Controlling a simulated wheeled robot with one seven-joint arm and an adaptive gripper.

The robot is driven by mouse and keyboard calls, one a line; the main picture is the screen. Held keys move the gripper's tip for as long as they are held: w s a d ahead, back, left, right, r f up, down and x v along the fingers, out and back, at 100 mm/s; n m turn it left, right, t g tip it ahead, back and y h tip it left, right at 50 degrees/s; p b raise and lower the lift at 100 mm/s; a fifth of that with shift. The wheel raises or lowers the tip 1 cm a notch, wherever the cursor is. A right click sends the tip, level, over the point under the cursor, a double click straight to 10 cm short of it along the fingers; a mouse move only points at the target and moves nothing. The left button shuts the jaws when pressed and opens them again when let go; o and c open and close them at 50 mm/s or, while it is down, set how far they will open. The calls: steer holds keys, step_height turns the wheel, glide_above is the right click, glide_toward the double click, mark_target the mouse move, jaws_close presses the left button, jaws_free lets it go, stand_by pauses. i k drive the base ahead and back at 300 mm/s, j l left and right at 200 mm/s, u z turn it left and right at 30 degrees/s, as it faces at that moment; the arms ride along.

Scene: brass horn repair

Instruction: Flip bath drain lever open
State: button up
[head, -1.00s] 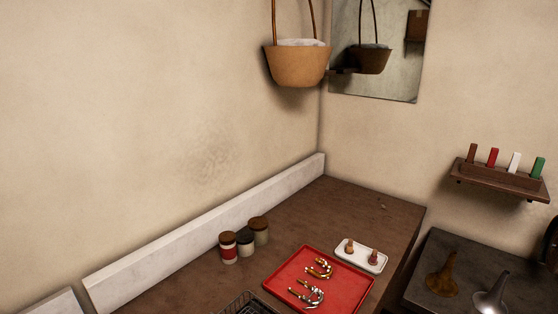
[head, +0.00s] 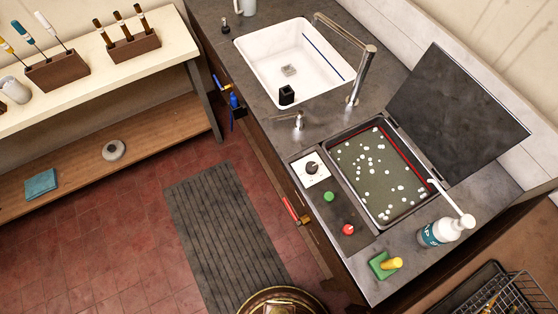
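The bath (head: 335,160) is a sunken basin with a red-edged rim, set in the grey counter. It holds dark green liquid with white specks, and its dark lid (head: 458,112) stands open. On the cabinet front below it, a red-handled lever (head: 290,208) joins a brass valve (head: 305,221). The red handle slants up and left from the valve; I cannot tell whether the valve is open. A second lever with a blue handle (head: 217,82) sits on a brass valve under the sink. My gripper is not in view.
A white sink (head: 262,62) with a tall tap (head: 362,75) lies beyond the bath. A white-topped bottle (head: 440,232) and a green sponge (head: 381,265) stand on the counter's near end.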

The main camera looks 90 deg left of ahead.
mark_target(298, 223)
steer(key=u, duration=2.85)
steer(key=j, duration=0.3)
